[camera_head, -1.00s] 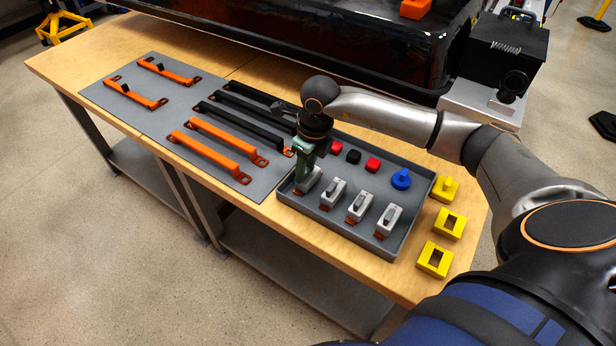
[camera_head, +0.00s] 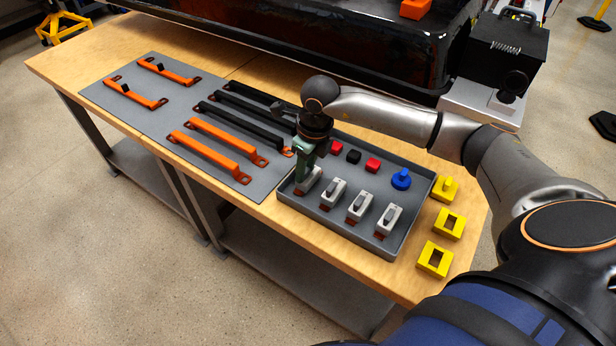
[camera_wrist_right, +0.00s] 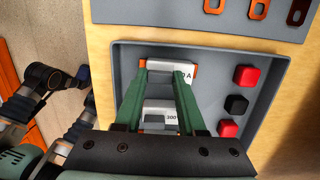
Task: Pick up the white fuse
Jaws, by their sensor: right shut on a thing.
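Several white fuses with orange-brown ends stand in a row along the front of the grey tray (camera_head: 407,246). My right gripper (camera_head: 302,181) points down into the tray's left end and is shut on the leftmost white fuse (camera_head: 315,180). In the right wrist view the green fingers of this gripper (camera_wrist_right: 166,73) are on either side of that white fuse (camera_wrist_right: 160,64), near the tray wall. The fingers hide part of it. I cannot tell whether it is clear of the tray floor. A second white fuse (camera_head: 333,193) stands beside it. My left gripper is not in view.
Red caps (camera_head: 372,165), a black cap (camera_head: 353,157) and a blue knob (camera_head: 401,179) sit behind the fuses. Yellow blocks (camera_head: 435,260) stand right of the tray. A grey mat (camera_head: 135,120) with orange and black bars lies left. A large dark case (camera_head: 330,40) stands behind the table.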

